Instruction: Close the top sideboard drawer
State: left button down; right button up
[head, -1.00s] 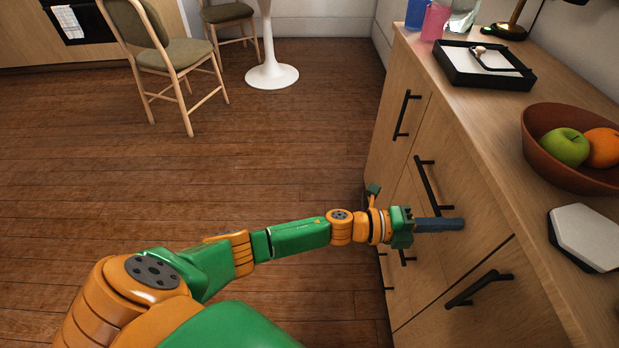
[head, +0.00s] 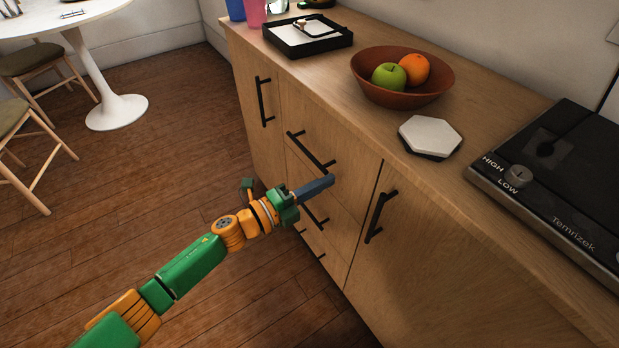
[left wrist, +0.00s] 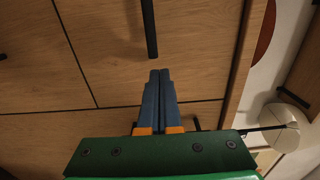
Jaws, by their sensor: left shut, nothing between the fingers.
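The sideboard's top drawer (head: 345,190) has a wooden front with a black bar handle (head: 310,150). Its front looks flush, or nearly flush, with the door fronts on either side. My left gripper (head: 330,181) is shut and empty, its blue-grey fingers pointing at the drawer front just below the right end of the handle. In the left wrist view the closed fingers (left wrist: 160,74) lie close to the end of the handle (left wrist: 149,28), against or just before the wood; contact cannot be told. My right gripper is not in view.
On the sideboard top stand a brown bowl (head: 372,88) with fruit, a white hexagonal piece (head: 430,135), a black tray (head: 345,38), cups and a black hob (head: 540,200). Chairs and a white table (head: 118,110) stand at the left. The floor (head: 150,190) before the sideboard is clear.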

pick_arm(q)
jog(key=v, duration=1.1)
jog(key=a+f+n+t+y, duration=0.1)
jog(key=a+f+n+y, duration=0.4)
jog(key=f+n, duration=0.3)
jog(key=a+f+n+t+y, duration=0.1)
jog(key=a+f+n+y, duration=0.4)
jog(key=f, duration=0.5)
jog(key=s+a+f+n+g+y, duration=0.35)
jog(key=s+f+n+g, duration=0.4)
jog(key=s+f, duration=0.8)
jog(key=s+d+f+n+g+y+p, duration=0.1)
jog(key=s+f+n+g, duration=0.15)
jog(key=s, duration=0.65)
jog(key=s+d+f+n+g+p, duration=0.15)
jog(key=s+n, duration=0.25)
jog(key=s, duration=0.5)
notch_tip(320, 180, up, 18)
jog(key=p, duration=1.7)
jog(key=shift+w+f+m+p, duration=0.2)
jog(key=shift+m+p, duration=0.1)
jog(key=shift+p, duration=0.05)
